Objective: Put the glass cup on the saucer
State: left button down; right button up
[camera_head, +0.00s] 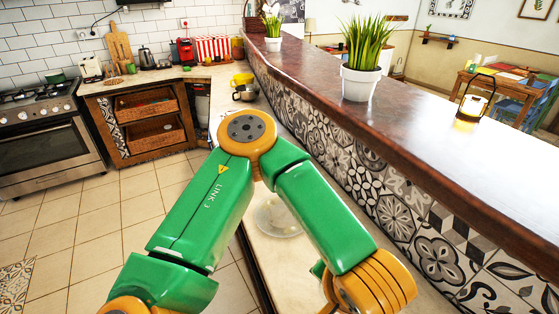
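A pale round dish that looks like the saucer (272,219) lies on the light lower counter, between the two links of my green and orange arm. Part of it is hidden behind the arm. I cannot make out a glass cup anywhere; the arm covers part of the lower counter. The arm rises from the lower left, bends at an orange joint, and runs down to the lower right. Neither gripper shows in the view.
A raised dark wooden bar (420,125) with a tiled side borders the lower counter (262,255) on the right. A yellow cup (243,80) and a metal vessel (245,93) stand at the counter's far end. A potted plant (361,82) and a lantern (474,100) stand on the bar.

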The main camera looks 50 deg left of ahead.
aim_at(286, 214)
jog(key=j+z, duration=0.45)
jog(key=j, duration=2.1)
